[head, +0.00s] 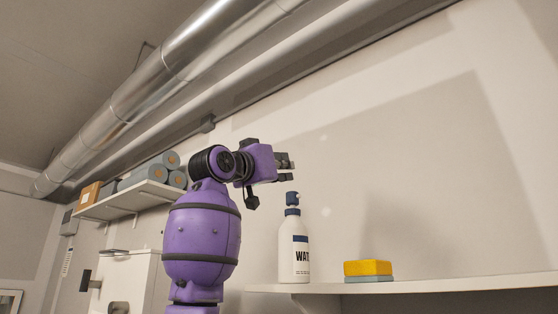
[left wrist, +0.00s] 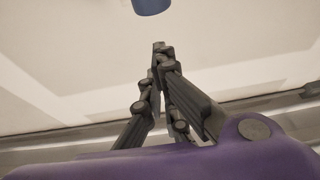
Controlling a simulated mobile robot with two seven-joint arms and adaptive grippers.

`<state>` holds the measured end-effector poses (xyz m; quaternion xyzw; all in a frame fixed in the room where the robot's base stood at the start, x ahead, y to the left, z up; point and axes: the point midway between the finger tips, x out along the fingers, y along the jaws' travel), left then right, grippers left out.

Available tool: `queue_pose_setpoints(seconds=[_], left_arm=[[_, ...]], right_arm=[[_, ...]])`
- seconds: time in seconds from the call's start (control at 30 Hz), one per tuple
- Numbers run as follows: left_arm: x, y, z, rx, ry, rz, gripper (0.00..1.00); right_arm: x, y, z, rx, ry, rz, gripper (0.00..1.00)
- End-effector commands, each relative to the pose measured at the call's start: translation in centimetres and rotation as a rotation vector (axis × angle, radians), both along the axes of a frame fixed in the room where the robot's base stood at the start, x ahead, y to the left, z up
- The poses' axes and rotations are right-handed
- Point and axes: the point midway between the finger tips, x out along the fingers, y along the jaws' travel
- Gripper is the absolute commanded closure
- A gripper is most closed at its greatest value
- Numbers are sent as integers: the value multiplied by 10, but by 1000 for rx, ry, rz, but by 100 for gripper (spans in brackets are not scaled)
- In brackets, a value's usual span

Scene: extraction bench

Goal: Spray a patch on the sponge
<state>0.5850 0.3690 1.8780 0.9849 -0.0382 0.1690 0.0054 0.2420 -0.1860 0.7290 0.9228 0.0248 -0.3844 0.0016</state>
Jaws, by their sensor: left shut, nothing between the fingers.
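A blue round part (left wrist: 152,6), likely of the bottle's top, shows at the upper edge there. My right gripper is not in view.
Another shelf (head: 125,200) at the left holds several grey rolls (head: 150,175) and a brown box (head: 90,194). A white cabinet (head: 128,280) stands below it. Silver ducts (head: 150,85) run along the ceiling. The shelf right of the sponge is clear.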

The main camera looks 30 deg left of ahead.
Motion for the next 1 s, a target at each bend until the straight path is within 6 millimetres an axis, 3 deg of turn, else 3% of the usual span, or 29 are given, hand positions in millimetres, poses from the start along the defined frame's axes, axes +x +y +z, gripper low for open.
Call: queue_pose_setpoints(seconds=[0.2, 0.67, 1.0], left_arm=[[2, -1, -21, 0, 3, -1, 100], [1, 0, -27, 0, 3, -1, 100], [4, 0, -53, 0, 12, 0, 100]], right_arm=[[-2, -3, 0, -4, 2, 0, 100], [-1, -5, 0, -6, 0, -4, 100], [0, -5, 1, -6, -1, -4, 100]])
